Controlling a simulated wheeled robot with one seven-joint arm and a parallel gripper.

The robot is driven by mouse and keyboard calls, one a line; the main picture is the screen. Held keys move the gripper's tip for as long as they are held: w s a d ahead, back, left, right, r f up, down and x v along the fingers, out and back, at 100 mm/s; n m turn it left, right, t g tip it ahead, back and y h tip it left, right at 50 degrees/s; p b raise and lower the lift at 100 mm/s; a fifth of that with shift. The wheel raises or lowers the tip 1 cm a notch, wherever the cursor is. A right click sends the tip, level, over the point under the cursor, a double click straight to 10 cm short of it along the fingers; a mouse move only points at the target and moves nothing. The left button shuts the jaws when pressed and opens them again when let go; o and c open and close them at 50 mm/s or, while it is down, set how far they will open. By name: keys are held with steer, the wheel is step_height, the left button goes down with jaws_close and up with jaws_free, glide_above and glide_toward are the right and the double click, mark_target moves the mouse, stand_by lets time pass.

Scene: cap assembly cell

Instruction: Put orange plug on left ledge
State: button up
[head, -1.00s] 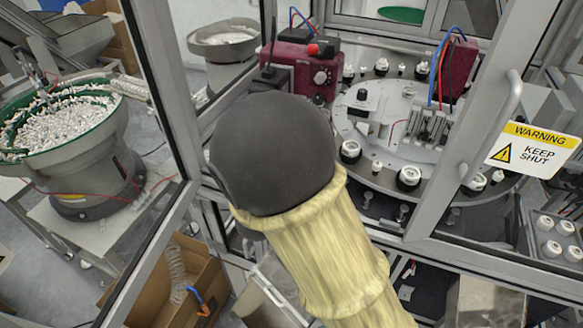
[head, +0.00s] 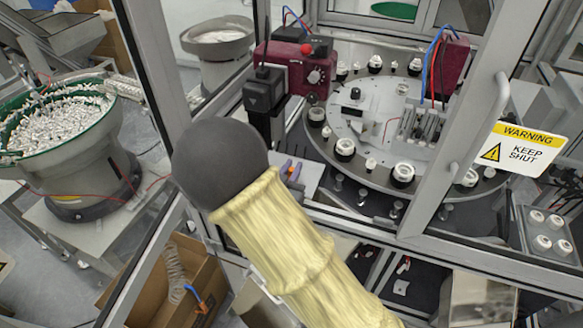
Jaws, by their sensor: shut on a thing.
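A pale flat ledge (head: 309,180) lies at the left front of the machine, beside and below the fingers. I cannot tell whether the plug touches it. My joint and yellow-sleeved arm hide the rest of the gripper and part of the ledge.
A round dial table (head: 372,182) with several white caps stands right of the gripper. A black block (head: 265,92) and maroon box (head: 318,70) stand behind it. A metal door frame with a warning sign (head: 520,148) is at right. A parts bowl (head: 70,135) is at left.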

steer(key=shift+d, duration=0.1)
steer(key=shift+f, duration=0.2)
steer(key=o, duration=0.8)
steer(key=shift+r, duration=0.1)
steer(key=shift+r, duration=0.15)
steer(key=shift+s, duration=0.2)
steer(key=shift+b+v, duration=2.35)
steer(key=shift+v, duration=3.45)
